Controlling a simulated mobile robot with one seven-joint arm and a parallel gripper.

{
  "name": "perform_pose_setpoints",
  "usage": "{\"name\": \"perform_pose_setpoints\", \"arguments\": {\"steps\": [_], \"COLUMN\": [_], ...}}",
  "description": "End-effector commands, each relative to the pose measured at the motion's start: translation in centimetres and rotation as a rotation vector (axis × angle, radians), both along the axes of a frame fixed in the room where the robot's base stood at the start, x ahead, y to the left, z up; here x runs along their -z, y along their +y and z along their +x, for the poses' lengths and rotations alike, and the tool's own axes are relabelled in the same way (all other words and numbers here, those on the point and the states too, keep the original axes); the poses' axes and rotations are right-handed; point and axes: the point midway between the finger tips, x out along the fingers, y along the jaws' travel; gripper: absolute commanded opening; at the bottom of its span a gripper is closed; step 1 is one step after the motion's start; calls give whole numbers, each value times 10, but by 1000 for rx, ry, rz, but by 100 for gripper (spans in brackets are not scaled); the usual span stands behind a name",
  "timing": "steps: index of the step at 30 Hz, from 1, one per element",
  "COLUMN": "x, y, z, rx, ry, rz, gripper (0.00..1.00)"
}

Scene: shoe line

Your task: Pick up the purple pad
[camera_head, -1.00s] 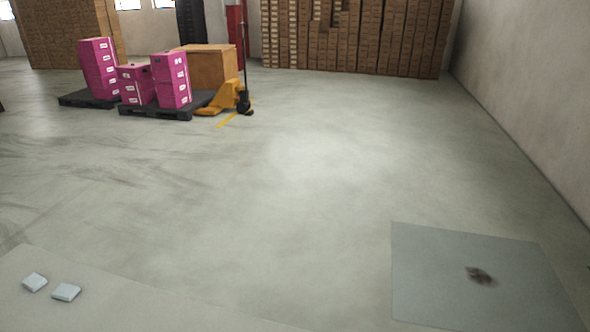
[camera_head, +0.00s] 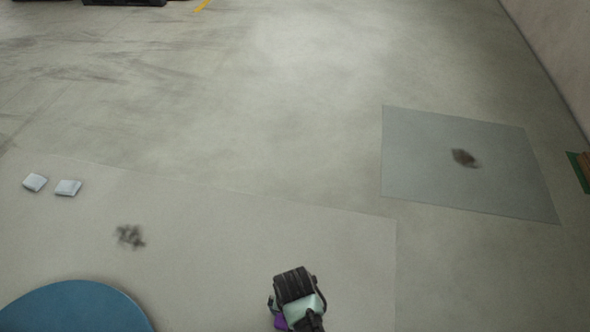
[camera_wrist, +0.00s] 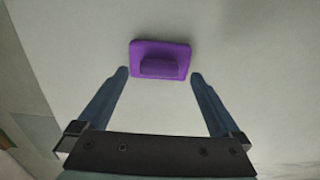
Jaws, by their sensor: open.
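The purple pad (camera_wrist: 160,61) lies on the pale surface in the wrist view, a flat rectangle with a raised block on top. My gripper (camera_wrist: 160,75) is open, with one finger on each side and the fingertips level with the pad's near edge. Nothing is between the fingers except the view of the pad's near part. In the head view my gripper (camera_head: 296,285) is at the bottom centre, and only a small corner of the purple pad (camera_head: 281,323) shows beside it. The arm hides the rest.
Two small white blocks (camera_head: 35,182) (camera_head: 68,188) lie at the left of the pale mat (camera_head: 200,240). A blue disc (camera_head: 75,305) is at the lower left. A grey sheet (camera_head: 430,180) with a dark smudge lies at the right. The floor between is clear.

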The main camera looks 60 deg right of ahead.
Motion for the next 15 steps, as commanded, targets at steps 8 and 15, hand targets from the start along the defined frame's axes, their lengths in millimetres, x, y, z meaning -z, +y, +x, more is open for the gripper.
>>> {"name": "perform_pose_setpoints", "arguments": {"steps": [8,15], "x": [37,40], "y": [-3,-3], "z": [0,0], "rx": [0,0], "ry": [0,-2], "rz": [1,-1], "gripper": [100,100]}}
